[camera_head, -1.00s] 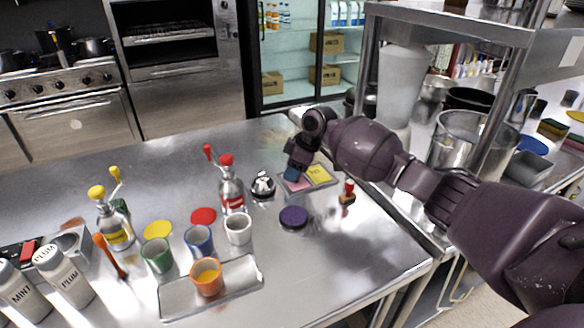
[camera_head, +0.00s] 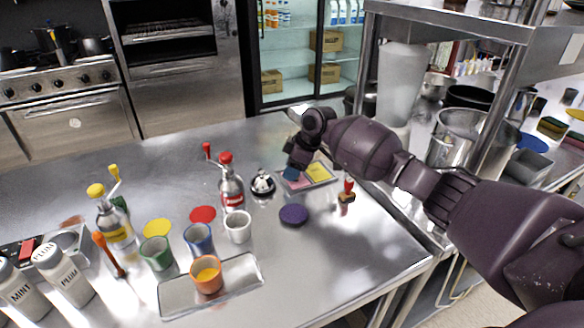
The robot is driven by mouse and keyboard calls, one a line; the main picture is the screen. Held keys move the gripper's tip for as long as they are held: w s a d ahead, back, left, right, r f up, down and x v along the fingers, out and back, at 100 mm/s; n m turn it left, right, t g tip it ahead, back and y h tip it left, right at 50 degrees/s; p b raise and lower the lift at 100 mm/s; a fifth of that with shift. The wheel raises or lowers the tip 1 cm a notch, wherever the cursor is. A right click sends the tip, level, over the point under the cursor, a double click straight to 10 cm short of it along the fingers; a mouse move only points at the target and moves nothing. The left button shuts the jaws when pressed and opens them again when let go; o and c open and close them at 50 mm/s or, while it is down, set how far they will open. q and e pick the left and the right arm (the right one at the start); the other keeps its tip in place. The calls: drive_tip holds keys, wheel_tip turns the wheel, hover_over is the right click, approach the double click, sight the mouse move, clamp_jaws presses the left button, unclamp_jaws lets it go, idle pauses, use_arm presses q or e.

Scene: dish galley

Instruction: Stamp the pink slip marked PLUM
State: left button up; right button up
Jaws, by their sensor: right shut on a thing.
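A pink slip (camera_head: 301,184) lies on a flat grey tray (camera_head: 331,181), partly hidden by my right gripper. I cannot read any marking on it. A yellow slip (camera_head: 317,171) with small writing lies to its right on the same tray. My right gripper (camera_head: 292,167) is over the tray's left side, shut on a small blue slip (camera_head: 291,173); its fingertips are mostly hidden. A stamp (camera_head: 347,192) with a red handle and a wooden base stands upright to the right of the tray. A dark purple round pad (camera_head: 293,215) lies nearer. My left gripper is not in view.
Several more cups, a metal tray (camera_head: 246,271) and PLUM and MINT bottles are further left. The counter's right front is clear.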

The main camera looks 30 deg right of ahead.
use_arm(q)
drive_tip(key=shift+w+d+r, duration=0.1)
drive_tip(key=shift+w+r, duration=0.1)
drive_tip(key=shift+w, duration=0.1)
use_arm(e)
drive_tip(key=shift+f, duration=0.2)
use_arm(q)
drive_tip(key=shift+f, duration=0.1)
use_arm(e)
drive_tip(key=shift+f, duration=0.1)
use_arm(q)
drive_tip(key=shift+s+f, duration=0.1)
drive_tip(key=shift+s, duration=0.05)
use_arm(e)
drive_tip(key=shift+f, duration=0.1)
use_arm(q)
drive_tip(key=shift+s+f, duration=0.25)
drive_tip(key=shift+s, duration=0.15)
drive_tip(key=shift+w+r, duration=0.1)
